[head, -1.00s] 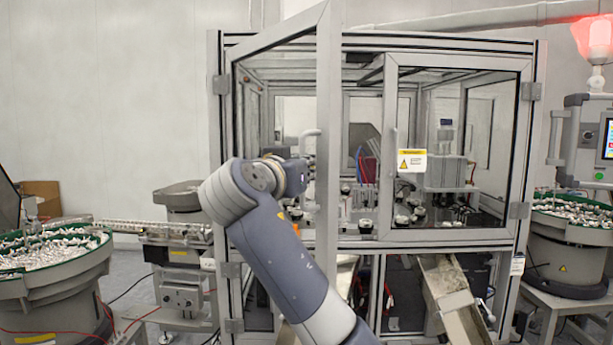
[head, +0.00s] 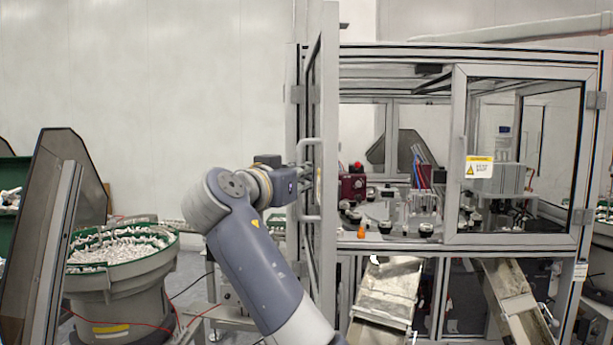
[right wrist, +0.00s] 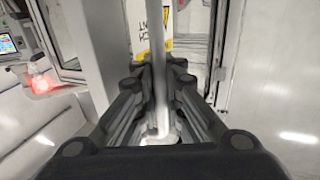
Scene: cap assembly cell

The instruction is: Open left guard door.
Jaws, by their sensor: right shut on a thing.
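The left guard door (head: 329,100) of the cell is swung outward and shows nearly edge-on in the head view. Its grey bar handle (head: 308,216) is on the door's outer face. My right gripper (head: 306,178) is at the handle, coming from the left. In the right wrist view the dark fingers (right wrist: 160,88) are closed around the upright handle bar (right wrist: 159,40). The right guard door (head: 460,150) is shut and carries a yellow and white warning label (head: 479,167). My left gripper is not in view.
Through the open left bay, a dark red unit (head: 352,187) and several small fixtures show on the cell deck. A feeder bowl (head: 120,250) with white parts stands at left, beside a dark tilted panel (head: 60,210). A metal chute (head: 388,290) is below the deck.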

